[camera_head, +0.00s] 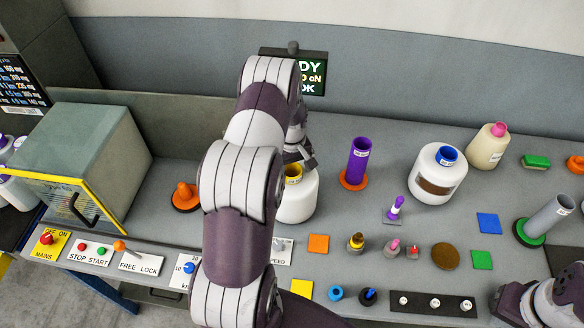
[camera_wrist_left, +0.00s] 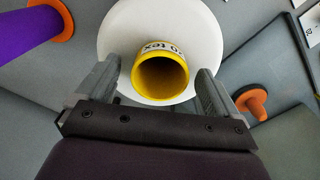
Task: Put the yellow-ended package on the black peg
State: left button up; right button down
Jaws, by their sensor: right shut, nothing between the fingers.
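The yellow-ended package is a white yarn package (camera_head: 298,204) with a yellow tube end (camera_head: 293,174). It stands upright on the table, partly hidden behind my left arm in the head view. In the left wrist view the yellow tube end (camera_wrist_left: 162,76) lies between the fingers of my left gripper (camera_wrist_left: 157,88). These fingers are open, with a gap on both sides of the tube. In the head view my left gripper (camera_head: 300,150) is just above the package, mostly hidden by the arm. I cannot make out a clearly black peg. My right gripper's fingers are not visible.
An orange peg (camera_head: 186,194) on a dark base stands left of the package. A purple tube (camera_head: 358,160) on an orange base stands close right, with a blue-ended white package (camera_head: 435,180) beyond. A grey cabinet (camera_head: 80,155) is at left. Small parts lie along the front.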

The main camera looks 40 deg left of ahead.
pick_arm(q)
jog(key=shift+s+f, duration=0.1)
notch_tip(320, 180, up, 13)
jog(key=b, duration=0.4)
